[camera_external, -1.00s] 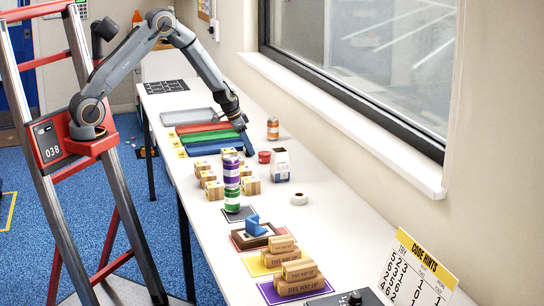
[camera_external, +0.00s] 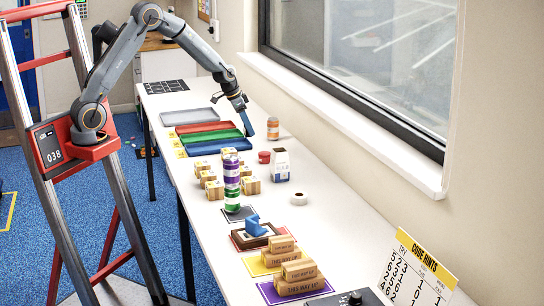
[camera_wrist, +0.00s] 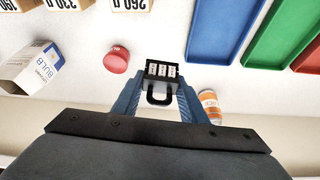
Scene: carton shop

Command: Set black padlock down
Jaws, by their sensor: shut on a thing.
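A black padlock (camera_wrist: 162,76) with a row of white number dials and a dark shackle shows in the wrist view. My gripper (camera_wrist: 161,92) is shut on it, with a blue finger on each side. In the external view my gripper (camera_external: 247,130) is low at the far side of the white table (camera_external: 320,222), beside the blue tray's right end. The padlock is too small to make out there. I cannot tell whether it touches the table.
Blue (camera_external: 220,146), green and red trays lie left of my gripper. An orange-labelled bottle (camera_external: 273,128) stands close on the right. A red round tub (camera_external: 264,157) and a bulb box (camera_external: 281,165) stand nearer the camera.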

